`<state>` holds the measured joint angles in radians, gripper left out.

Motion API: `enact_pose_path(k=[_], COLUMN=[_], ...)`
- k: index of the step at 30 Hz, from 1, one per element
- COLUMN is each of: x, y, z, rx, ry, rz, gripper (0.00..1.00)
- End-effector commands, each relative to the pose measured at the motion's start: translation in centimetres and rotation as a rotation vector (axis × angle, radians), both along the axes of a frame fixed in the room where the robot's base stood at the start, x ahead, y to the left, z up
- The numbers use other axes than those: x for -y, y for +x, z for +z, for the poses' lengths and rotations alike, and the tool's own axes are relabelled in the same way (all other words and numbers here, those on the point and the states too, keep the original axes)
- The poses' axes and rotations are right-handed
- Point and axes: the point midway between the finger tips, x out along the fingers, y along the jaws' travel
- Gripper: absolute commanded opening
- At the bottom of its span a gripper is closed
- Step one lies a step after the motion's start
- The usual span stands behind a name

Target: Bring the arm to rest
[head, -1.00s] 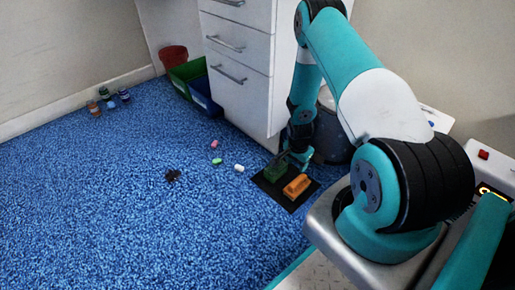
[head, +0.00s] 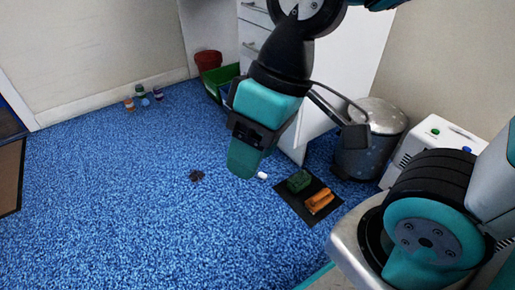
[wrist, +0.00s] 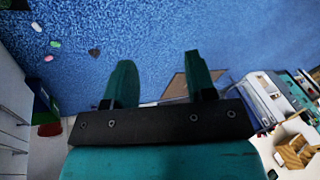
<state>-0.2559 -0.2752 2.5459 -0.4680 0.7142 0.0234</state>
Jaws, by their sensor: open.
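My gripper (head: 243,160) is raised above the blue floor in the head view, in front of the drawer cabinet. In the wrist view its two teal fingers (wrist: 158,66) stand apart with nothing between them. My arm is lifted and folded, with its upper part cut off by the top edge of the head view. A dark mat (head: 291,203) lies on the floor below and to the right of my gripper. A green block (head: 298,181) and an orange block (head: 319,201) rest on it, apart from my gripper.
A white drawer cabinet (head: 345,55) and a grey bin (head: 370,145) stand behind. A white machine (head: 435,140) is at right. A red pot (head: 208,60), a green crate (head: 212,78) and small jars (head: 140,92) line the wall. A dark scrap (head: 197,176) and a white piece (head: 262,176) lie on open floor.

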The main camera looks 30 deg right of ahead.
Motion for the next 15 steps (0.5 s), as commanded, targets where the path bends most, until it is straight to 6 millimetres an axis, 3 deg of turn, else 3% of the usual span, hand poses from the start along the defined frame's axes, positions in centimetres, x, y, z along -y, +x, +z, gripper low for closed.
enact_pose_path(k=[3,11,15], x=[-0.1,-0.1,0.0], y=[-1.2,-1.1,-1.1], z=[0.3,0.4,1.4], rx=[0.012,0.012,0.012], ry=[0.003,0.003,0.002], rz=[0.049,0.049,0.048], gripper=[0.51,0.51,0.51])
